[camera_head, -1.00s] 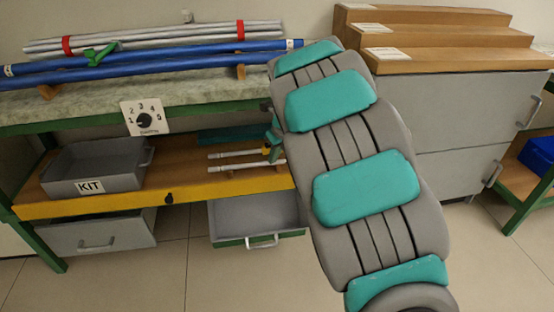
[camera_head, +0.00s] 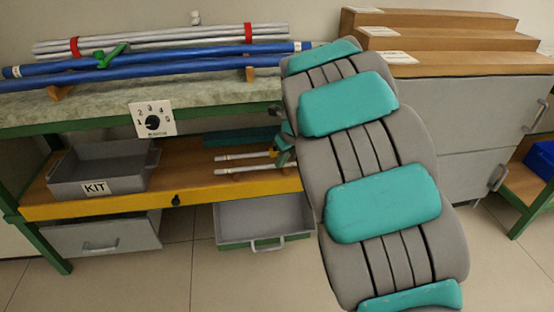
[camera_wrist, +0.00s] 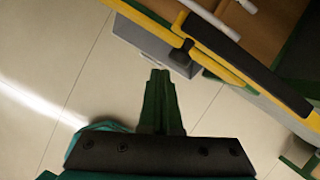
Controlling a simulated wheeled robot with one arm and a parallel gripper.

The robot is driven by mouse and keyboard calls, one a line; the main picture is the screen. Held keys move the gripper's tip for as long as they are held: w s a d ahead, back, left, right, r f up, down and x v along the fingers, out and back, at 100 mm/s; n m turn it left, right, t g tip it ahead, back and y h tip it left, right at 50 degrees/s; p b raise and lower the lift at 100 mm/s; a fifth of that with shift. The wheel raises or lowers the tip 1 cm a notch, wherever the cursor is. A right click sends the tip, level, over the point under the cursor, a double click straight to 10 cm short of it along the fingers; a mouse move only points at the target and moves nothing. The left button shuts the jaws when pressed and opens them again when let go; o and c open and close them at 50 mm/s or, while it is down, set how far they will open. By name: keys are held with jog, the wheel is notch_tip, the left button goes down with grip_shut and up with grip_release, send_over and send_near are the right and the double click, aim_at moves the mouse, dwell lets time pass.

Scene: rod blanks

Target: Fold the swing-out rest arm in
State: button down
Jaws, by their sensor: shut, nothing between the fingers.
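In the wrist view a long black bar (camera_wrist: 250,68) runs diagonally beside the yellow shelf edge, with a shorter yellow bar (camera_wrist: 218,68) beside it and a dark pivot-like block at its upper left end. This looks like the swing-out rest arm, but I cannot be sure which part is the arm. In the head view my own arm hides that area. My gripper (camera_wrist: 160,73) is shut and empty, its green fingers pointing at the bars from below left, apart from them in the picture.
The open drawer (camera_head: 262,241) sits under the yellow-edged shelf (camera_head: 95,209). The KIT tray (camera_head: 125,177) and thin white rods (camera_head: 245,170) lie on the shelf. Blue tubes (camera_head: 160,64) lie on the bench above. A grey cabinet (camera_head: 485,110) stands right. The floor in front is clear.

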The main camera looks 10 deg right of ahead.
jog(key=s+r, duration=0.6)
jog(key=r, duration=0.2)
jog(key=shift+r, duration=0.35)
jog(key=shift+s, duration=0.1)
